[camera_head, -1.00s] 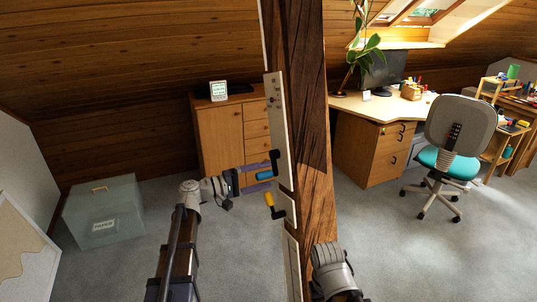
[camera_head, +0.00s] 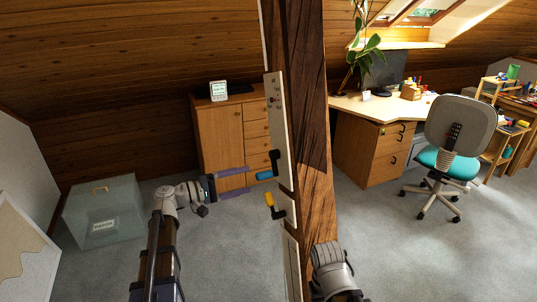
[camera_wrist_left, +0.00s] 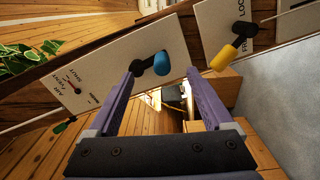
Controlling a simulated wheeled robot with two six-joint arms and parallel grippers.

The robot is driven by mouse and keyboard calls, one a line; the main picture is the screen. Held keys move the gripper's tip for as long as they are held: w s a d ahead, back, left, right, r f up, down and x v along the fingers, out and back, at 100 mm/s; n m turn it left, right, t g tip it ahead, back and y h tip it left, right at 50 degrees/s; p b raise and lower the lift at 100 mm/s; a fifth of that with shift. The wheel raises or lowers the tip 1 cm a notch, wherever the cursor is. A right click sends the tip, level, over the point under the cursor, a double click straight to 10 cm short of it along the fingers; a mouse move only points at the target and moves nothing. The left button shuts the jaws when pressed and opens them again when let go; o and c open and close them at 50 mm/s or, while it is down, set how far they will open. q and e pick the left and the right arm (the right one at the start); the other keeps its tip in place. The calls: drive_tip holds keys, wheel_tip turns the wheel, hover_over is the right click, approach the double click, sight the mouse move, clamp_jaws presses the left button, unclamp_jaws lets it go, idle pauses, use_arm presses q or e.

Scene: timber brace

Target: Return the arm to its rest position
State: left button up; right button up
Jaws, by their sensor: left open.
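My left gripper (camera_head: 248,180) is open and empty, its two purple fingers pointing right toward the timber post (camera_head: 312,150). It is apart from the blue-gripped lever (camera_head: 264,175), which stands on the upper white panel (camera_head: 277,115). In the left wrist view the blue lever (camera_wrist_left: 160,63) shows beyond and between the fingertips (camera_wrist_left: 161,74), with "SHUT" printed on its panel (camera_wrist_left: 112,65). A yellow-gripped lever (camera_head: 269,199) sits on a lower panel; it also shows in the wrist view (camera_wrist_left: 221,58), by the words "LOCK" and "FREE". My right gripper is out of view.
A wooden cabinet (camera_head: 220,138) stands behind my left gripper. A clear box (camera_head: 104,210) is on the floor at left. A desk (camera_head: 368,150) and swivel chair (camera_head: 455,130) are right of the post. The carpet (camera_head: 225,260) below my left gripper is clear.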

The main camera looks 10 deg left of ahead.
use_arm(q)
drive_tip(key=s+d+f+m+g+y, duration=0.35)
drive_tip(key=s+d+f, duration=0.3)
drive_tip(key=d, duration=0.25)
drive_tip(key=s+d+f+m+g+y, duration=0.2)
drive_tip(key=s+d+f+g, duration=0.3)
drive_tip(key=d+f, duration=0.25)
drive_tip(key=s+f+m+g+y+p, duration=0.1)
drive_tip(key=s+f+m+y, duration=0.4)
drive_tip(key=s+y, duration=0.6)
drive_tip(key=shift+s+f+g+p, duration=0.35)
drive_tip(key=shift+s+f, duration=0.05)
drive_tip(key=shift+f, duration=0.2)
